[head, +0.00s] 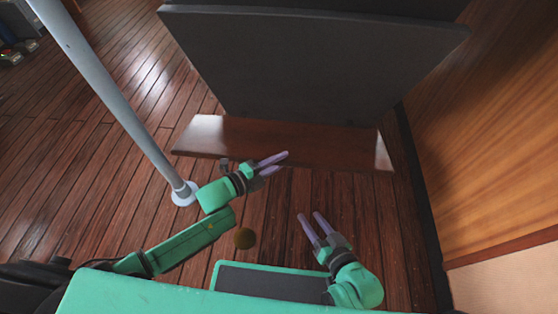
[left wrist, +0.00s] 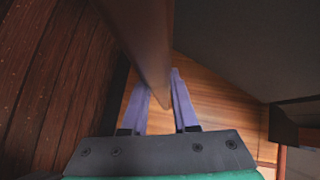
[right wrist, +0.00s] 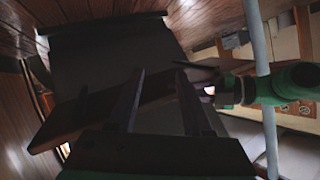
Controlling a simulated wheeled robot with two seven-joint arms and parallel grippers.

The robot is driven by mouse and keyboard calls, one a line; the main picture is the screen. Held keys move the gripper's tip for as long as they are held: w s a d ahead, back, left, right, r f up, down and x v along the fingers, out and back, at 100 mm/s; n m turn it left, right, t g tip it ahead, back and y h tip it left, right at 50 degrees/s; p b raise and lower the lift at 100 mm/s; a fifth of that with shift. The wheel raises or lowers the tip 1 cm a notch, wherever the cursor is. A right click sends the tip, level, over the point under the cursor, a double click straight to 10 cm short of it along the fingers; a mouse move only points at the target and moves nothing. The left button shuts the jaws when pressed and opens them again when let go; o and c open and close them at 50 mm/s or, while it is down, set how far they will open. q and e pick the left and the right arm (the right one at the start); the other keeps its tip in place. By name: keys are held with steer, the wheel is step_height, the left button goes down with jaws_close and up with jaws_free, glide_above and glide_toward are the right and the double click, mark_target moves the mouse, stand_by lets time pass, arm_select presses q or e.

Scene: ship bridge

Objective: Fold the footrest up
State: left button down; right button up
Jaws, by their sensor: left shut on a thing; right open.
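The footrest (head: 290,140) is a glossy brown wooden board at the foot of a dark grey panel in the head view. It sticks out towards me. My left gripper (head: 278,164) is at its near edge, left of the middle. In the left wrist view the board's edge (left wrist: 148,45) runs down between the fingers (left wrist: 162,92), which are shut on it. My right gripper (head: 311,222) is open and empty, nearer to me and lower in the picture, apart from the board. The board also shows beyond its fingers in the right wrist view (right wrist: 60,122).
The dark grey panel (head: 315,65) rises behind the footrest. A pale pole (head: 120,100) stands on the floor at the left. A wooden wall (head: 485,110) closes the right side.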

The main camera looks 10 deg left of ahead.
arm_select(q)
steer(key=shift+w+r+p, duration=0.3)
steer(key=shift+r+p, duration=0.3)
steer(key=shift+r, duration=0.15)
steer(key=shift+w+r+p, duration=0.25)
steer(key=shift+r+p, duration=0.3)
steer(key=shift+r, duration=0.2)
steer(key=r, duration=0.1)
steer(key=w+r+p, duration=0.1)
steer(key=r+p, duration=0.1)
steer(key=shift+w+r, duration=0.1)
steer(key=shift+w, duration=0.15)
steer(key=shift+w+r+p, duration=0.4)
steer(key=shift+r+p, duration=0.15)
steer(key=shift+r, duration=0.1)
steer(key=shift+w+r+p, duration=0.4)
steer(key=shift+r+p, duration=0.1)
steer(key=shift+r, duration=0.1)
steer(key=shift+w+a+r, duration=0.1)
steer(key=shift+w+r, duration=0.35)
arm_select(e)
steer(key=d+r+n+g+h, duration=0.1)
steer(key=d+r+g+h, duration=0.1)
steer(key=d+r+g, duration=0.2)
steer(key=shift+s+d+r, duration=0.15)
steer(key=shift+d+r, duration=0.25)
steer(key=shift+r, duration=1.05)
